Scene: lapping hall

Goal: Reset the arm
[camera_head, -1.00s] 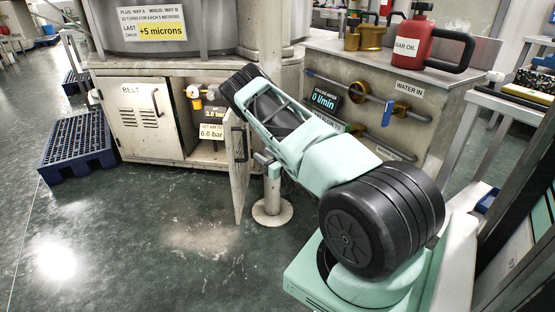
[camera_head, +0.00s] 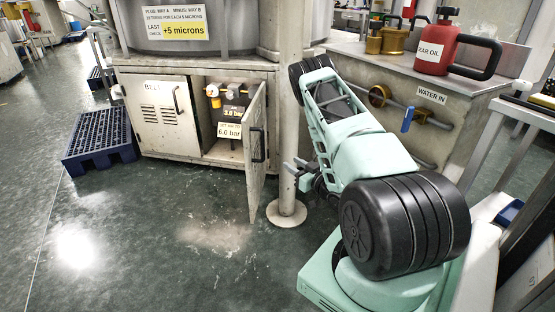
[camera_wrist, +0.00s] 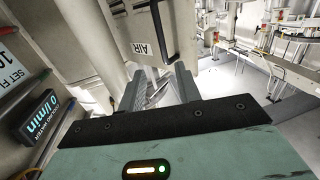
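My arm (camera_head: 365,150) is raised and bent in front of the machine cabinet and the steel bench. My gripper (camera_head: 294,172) hangs below the elbow, close to the grey post in the head view; the arm partly hides it. In the wrist view my gripper (camera_wrist: 160,92) shows two grey fingers set apart, with nothing seen between them but background. An open cabinet door (camera_head: 257,152) stands just left of the gripper in the head view. A panel marked AIR (camera_wrist: 148,35) shows beyond the fingers in the wrist view.
The grey post (camera_head: 287,200) stands on a round foot. A red oil can (camera_head: 440,45) and brass pots (camera_head: 392,40) stand on the bench. A blue valve handle (camera_head: 408,119) sticks out from its pipes. A blue pallet (camera_head: 98,138) lies at left. The floor in front is clear.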

